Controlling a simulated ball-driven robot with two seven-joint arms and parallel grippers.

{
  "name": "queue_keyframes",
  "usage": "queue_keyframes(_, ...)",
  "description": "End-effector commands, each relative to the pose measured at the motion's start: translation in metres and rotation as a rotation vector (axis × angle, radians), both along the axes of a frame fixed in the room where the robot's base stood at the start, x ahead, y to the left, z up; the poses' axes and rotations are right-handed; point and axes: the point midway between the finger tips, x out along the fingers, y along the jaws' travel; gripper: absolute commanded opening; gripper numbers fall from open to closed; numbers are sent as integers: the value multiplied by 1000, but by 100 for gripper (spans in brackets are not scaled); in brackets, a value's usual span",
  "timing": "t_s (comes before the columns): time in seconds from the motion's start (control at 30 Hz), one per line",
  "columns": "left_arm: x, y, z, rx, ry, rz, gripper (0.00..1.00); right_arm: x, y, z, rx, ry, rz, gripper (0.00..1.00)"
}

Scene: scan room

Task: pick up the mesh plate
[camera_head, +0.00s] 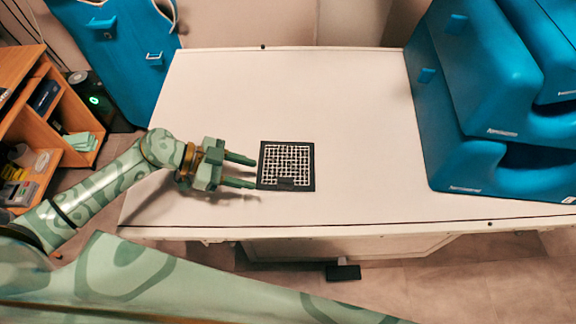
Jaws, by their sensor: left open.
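The mesh plate (287,166) is a flat black square with a white grid pattern and a dark frame. It lies on the white table (350,100), left of the table's middle. My left gripper (255,173) comes in from the left and is open, its two green fingers pointing right at the plate's left edge. The fingertips are close to that edge; I cannot tell whether they touch it. Nothing is between the fingers. My right gripper is not in view.
Large blue housings (490,100) stand at the table's right end. A blue panel (115,50) stands behind the left corner. A wooden shelf (50,130) with several items is at the far left. The table behind and right of the plate is clear.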

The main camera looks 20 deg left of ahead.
Motion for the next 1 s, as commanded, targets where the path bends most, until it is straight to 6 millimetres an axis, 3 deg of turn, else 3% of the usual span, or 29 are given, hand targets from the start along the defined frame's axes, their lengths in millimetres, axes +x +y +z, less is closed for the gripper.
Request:
queue_keyframes(0.1, 6, -20, -11, -4, -2, 1, 44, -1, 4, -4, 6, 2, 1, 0)
queue_keyframes(0.33, 11, -38, -20, -3, -2, 0, 44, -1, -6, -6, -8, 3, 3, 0)
queue_keyframes(0.6, 23, -74, -35, -3, -2, 0, 44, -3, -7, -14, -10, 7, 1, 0)
queue_keyframes(0.87, 24, -79, -37, 1, -2, 1, 44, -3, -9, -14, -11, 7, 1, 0)
queue_keyframes(0.9, 24, -78, -37, 1, -2, 1, 41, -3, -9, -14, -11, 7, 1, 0)
queue_keyframes(1.0, 24, -78, -37, 1, -2, 1, 13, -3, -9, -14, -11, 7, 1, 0)
